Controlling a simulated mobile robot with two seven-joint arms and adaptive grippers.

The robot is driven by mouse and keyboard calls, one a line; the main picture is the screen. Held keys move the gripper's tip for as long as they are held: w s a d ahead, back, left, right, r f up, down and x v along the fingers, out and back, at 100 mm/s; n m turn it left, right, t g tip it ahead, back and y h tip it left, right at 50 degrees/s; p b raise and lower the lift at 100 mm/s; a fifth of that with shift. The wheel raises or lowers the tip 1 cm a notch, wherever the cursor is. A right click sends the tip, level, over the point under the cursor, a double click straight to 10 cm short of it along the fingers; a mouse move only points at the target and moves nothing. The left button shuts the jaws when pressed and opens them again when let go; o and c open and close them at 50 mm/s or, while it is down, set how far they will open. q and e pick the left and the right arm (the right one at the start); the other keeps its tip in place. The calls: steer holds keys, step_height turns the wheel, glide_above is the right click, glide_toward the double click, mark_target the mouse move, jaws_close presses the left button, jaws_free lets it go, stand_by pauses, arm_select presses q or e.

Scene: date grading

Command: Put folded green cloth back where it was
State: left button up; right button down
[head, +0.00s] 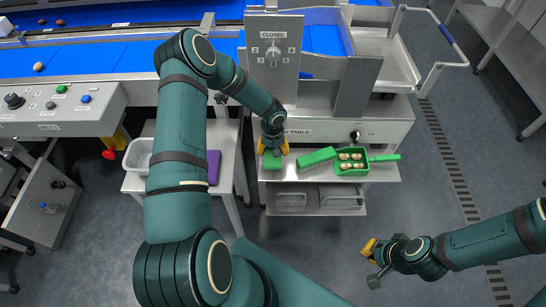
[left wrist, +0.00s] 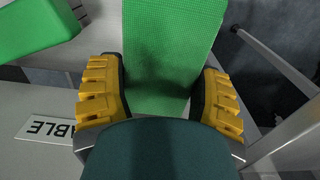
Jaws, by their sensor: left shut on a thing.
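The folded green cloth (left wrist: 172,60) is between the two yellow fingers of my left gripper (left wrist: 160,100) in the left wrist view, and the gripper is shut on it. In the head view my left gripper (head: 272,148) is over the left end of the steel shelf, with the green cloth (head: 273,161) just below it. Whether the cloth touches the shelf is hard to tell. My right gripper (head: 374,262) is low at the right, over the floor and away from the shelf; its opening is unclear.
Left is a side table with a white bin (head: 138,154) and purple item (head: 214,166). The machine panel (head: 273,55) rises behind.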

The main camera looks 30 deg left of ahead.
mark_target(273, 158)
arm_select(q)
step_height(273, 158, down, 5)
steer(key=shift+w+f+b, duration=0.1)
steer(key=shift+f+b, duration=0.1)
steer(key=shift+b, duration=0.2)
steer(key=shift+w+a+f, duration=0.1)
steer(key=o, duration=1.1)
steer(key=shift+o, duration=0.2)
